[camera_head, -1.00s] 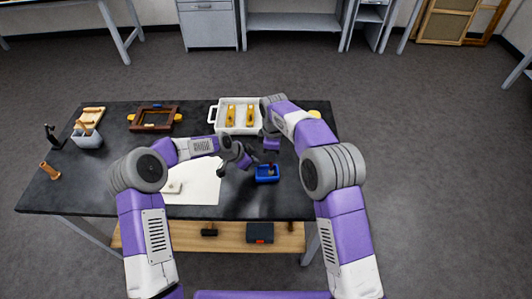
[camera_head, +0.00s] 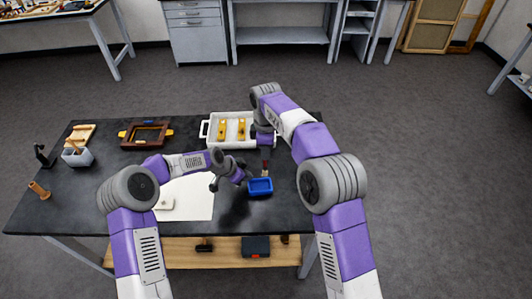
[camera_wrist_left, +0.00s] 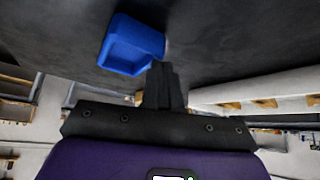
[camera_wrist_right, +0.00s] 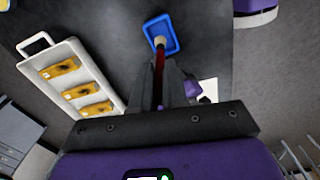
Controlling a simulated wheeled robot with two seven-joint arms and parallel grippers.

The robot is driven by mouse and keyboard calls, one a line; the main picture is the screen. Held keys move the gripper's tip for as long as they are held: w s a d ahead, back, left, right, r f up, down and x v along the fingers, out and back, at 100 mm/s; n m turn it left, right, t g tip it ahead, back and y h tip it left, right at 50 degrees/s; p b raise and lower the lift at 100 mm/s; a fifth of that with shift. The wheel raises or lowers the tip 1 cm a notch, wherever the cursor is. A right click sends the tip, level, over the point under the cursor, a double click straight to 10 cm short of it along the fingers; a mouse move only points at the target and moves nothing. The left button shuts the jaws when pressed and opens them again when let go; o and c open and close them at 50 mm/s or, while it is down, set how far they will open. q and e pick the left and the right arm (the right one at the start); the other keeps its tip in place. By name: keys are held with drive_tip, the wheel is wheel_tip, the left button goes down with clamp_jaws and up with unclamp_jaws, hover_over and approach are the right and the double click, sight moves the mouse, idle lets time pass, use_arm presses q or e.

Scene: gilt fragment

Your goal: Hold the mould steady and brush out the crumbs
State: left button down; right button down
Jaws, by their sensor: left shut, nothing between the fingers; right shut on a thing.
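The mould, a small blue open tray (camera_head: 260,187), lies on the dark bench right of the white sheet. It also shows in the left wrist view (camera_wrist_left: 135,62) and the right wrist view (camera_wrist_right: 160,24). My left gripper (camera_head: 246,176) is shut and empty, its tips close to the mould's side; I cannot tell whether they touch it. My right gripper (camera_wrist_right: 166,75) is shut on a brush with a red handle (camera_wrist_right: 159,65) and pale tip. The brush (camera_head: 265,168) points down at the mould, its tip at or over the near rim in the right wrist view. No crumbs can be made out.
A white tray (camera_head: 203,130) with gold pieces stands behind the mould. A white sheet (camera_head: 195,208) with a pale block lies to the left. A wooden frame (camera_head: 146,136) and a grey pot (camera_head: 78,158) stand farther left. The bench's right end is mostly clear.

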use_arm(q)
drive_tip(key=shift+s+f, duration=0.1)
drive_tip(key=shift+f, duration=0.05)
drive_tip(key=shift+r, duration=0.75)
use_arm(e)
drive_tip(key=shift+w+f, duration=0.1)
use_arm(q)
drive_tip(key=shift+r, duration=2.4)
drive_tip(key=shift+r, duration=0.1)
drive_tip(key=v, duration=1.1)
drive_tip(key=shift+a+r, duration=0.25)
drive_tip(key=shift+a, duration=0.05)
